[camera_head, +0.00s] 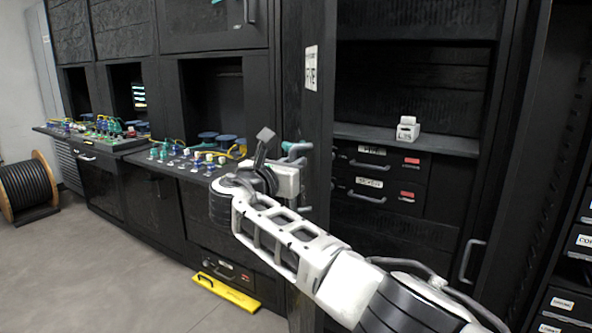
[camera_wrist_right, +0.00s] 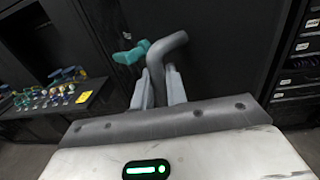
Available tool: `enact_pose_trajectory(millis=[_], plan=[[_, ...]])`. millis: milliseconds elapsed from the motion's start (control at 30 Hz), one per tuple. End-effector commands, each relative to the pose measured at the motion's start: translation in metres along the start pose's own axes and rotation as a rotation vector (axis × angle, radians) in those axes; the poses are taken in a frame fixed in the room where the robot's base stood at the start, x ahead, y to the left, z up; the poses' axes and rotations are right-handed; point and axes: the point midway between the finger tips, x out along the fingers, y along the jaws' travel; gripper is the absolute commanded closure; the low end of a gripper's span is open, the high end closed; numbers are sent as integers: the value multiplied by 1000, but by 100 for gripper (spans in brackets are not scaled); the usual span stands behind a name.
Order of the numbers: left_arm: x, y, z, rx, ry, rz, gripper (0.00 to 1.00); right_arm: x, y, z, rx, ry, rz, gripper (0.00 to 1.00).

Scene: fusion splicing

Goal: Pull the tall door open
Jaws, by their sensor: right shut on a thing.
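The tall dark door (camera_head: 317,110) stands swung open, seen nearly edge-on, with a white label near its top. It also shows as a dark panel in the right wrist view (camera_wrist_right: 225,60). My right gripper (camera_head: 283,165) is at the door's left side, shut on its grey bent handle (camera_wrist_right: 168,46). The fingers (camera_wrist_right: 159,85) close around the handle's lower part, which they partly hide. A teal piece (camera_wrist_right: 129,55) shows beside the handle. My left gripper is not in view.
Right of the door, the open cabinet shows a shelf (camera_head: 450,143) with a small white box (camera_head: 407,129) and labelled drawers (camera_head: 372,173) below. A bench (camera_head: 178,170) with small coloured parts lies left. A yellow bar (camera_head: 227,292) and cable reel (camera_head: 28,187) are on the open floor.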

Motion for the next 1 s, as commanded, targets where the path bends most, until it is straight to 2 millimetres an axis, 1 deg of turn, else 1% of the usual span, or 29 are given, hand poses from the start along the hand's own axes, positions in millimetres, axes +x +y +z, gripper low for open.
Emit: enact_pose_trajectory(millis=[533, 567, 600, 867, 1000], plan=[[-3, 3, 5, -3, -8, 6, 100, 1, 2, 2, 2, -3, -2, 100], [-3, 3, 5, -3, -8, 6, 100, 1, 3, 2, 2, -3, -2, 80], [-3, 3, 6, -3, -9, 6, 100, 1, 2, 2, 2, -3, -2, 69], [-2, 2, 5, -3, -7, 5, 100, 0, 2, 1, 1, -1, -4, 68], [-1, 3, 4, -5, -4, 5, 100, -4, 3, 1, 2, -1, -2, 68]])
